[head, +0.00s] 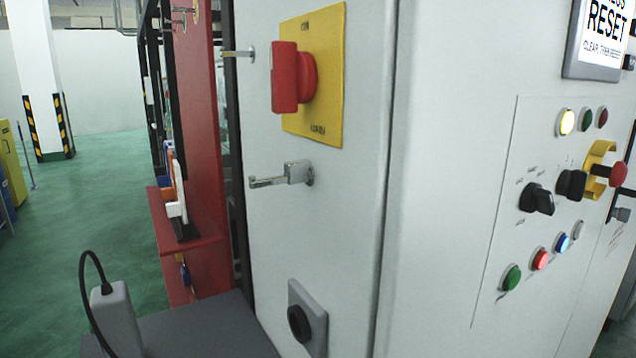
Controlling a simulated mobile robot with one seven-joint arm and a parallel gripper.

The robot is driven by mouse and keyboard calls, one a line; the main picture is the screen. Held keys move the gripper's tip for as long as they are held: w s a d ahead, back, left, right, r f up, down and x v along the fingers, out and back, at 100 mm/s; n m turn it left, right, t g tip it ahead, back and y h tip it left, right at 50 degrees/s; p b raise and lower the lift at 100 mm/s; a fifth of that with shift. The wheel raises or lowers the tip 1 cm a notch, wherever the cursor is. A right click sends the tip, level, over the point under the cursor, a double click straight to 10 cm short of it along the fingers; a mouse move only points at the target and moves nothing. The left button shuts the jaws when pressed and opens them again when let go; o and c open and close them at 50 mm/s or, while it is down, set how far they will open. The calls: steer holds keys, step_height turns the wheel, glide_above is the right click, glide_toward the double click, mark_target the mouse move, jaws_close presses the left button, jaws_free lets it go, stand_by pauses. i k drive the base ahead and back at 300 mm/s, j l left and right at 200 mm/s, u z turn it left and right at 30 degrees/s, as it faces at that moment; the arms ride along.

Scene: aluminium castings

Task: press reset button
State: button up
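A row of small round push buttons sits low on the control panel (490,270) of a light grey cabinet at the right. From left to right they are a green button (511,277), a red lit button (540,260), a blue lit button (562,242) and a pale grey button (577,230). Their labels are too small to read, so I cannot tell by text which is reset. A screen (600,35) above, cut off by the top edge, shows the word RESET. My gripper is not in view.
Above the buttons are black rotary switches (537,199), a red mushroom button (618,174) with a yellow guard, and lamps (565,122). The cabinet's left face carries a red rotary switch (287,77) and protruding handle (283,176). Green floor (90,220) is open at left.

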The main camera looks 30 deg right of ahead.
mark_target(562, 244)
steer(key=k+l+z, duration=0.15)
steer(key=l+z, duration=0.3)
steer(key=l, duration=0.2)
steer(key=l+z, duration=0.45)
steer(key=l, duration=0.2)
steer(key=k, duration=0.05)
